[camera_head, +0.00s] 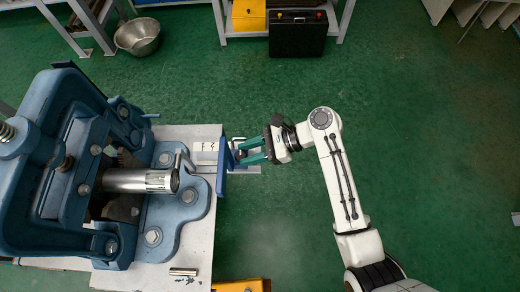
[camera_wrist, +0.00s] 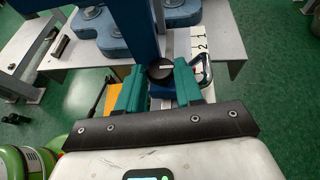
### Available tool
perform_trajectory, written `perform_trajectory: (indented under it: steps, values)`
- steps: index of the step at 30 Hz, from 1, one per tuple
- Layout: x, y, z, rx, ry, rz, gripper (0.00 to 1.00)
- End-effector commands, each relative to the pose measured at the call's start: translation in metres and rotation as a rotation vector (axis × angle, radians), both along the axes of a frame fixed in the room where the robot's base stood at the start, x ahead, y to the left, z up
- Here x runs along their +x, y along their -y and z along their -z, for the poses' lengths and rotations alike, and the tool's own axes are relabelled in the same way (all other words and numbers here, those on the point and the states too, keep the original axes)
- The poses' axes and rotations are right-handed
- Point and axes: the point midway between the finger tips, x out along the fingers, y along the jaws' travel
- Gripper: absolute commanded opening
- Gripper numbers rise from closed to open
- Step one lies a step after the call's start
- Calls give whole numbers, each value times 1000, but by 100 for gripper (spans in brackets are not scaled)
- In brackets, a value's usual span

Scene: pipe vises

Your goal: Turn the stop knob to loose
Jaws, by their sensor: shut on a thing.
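The stop knob (camera_wrist: 160,70) is a small black round knob with a white pointer line, in the middle of the wrist view. It sits at the blue upright stop plate (camera_head: 224,166) on the right side of the vise bench. My gripper (camera_head: 242,153) reaches in from the right with teal fingers. In the wrist view my gripper (camera_wrist: 159,80) has one finger on each side of the knob and is shut on it. The fingers hide part of the knob's sides. A plate with markings, 1 and 2 among them (camera_wrist: 201,44), lies right of the knob.
The large blue pipe vise (camera_head: 60,150) holds a shiny metal pipe (camera_head: 140,181) on the pale bench (camera_head: 170,255). A short metal piece (camera_head: 184,272) lies at the bench front. A yellow item (camera_head: 240,286) is below. Green floor at right is open.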

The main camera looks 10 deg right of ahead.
Motion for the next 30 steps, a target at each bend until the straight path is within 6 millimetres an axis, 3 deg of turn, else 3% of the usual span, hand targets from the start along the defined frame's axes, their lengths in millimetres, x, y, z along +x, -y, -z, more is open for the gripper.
perform_trajectory:
  steps: [1, 13, 14, 18, 21, 30]
  values:
    - [-8, -4, 6, -2, -17, -18, 5]
    - [-8, -5, 6, -2, -18, -20, 5]
    - [-8, -5, 6, -2, -18, -20, 36]
    - [-7, -4, 5, -1, -15, -18, 50]
    - [-6, -3, 4, -1, -13, -15, 59]
    - [-3, 1, 1, -1, -7, -8, 59]
